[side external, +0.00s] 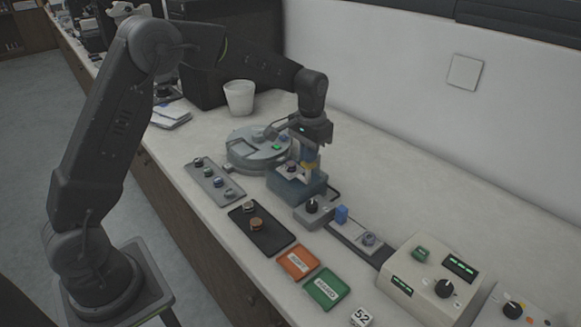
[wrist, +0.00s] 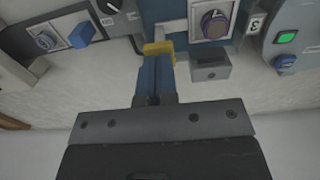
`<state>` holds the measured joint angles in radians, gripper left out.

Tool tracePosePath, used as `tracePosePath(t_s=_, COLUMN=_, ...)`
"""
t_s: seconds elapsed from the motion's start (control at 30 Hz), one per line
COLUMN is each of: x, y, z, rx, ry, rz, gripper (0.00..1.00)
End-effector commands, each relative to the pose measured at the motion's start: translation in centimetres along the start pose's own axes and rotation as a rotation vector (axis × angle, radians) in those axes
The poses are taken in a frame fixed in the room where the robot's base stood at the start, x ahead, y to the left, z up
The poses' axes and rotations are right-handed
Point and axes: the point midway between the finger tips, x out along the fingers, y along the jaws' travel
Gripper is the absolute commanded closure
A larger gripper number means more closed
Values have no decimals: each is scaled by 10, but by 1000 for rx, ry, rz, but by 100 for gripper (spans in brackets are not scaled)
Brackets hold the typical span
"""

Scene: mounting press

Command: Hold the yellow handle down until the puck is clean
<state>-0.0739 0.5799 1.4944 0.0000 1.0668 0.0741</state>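The yellow handle (side external: 311,164) is on the blue press (side external: 298,187), just below my gripper (side external: 311,150). In the wrist view my gripper's blue fingers (wrist: 156,62) are side by side, with only a thin seam between them. A round dark puck with a brownish-purple face (wrist: 215,24) sits in a pale square frame on the press, right of the handle. Its cleanness is hard to judge.
A round grey machine (side external: 258,150) stands behind the press. A black tray (side external: 275,240) with two pucks, an orange tray (side external: 297,262) and a green tray (side external: 326,289) lie in front.

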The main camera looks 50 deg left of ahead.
Motion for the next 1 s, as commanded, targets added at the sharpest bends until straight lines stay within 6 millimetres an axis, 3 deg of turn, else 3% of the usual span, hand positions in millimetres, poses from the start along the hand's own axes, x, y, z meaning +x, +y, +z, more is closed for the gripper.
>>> tracePosePath(t_s=1.0, x=35, y=0, z=1, rx=0, ry=-3, rz=0, gripper=100)
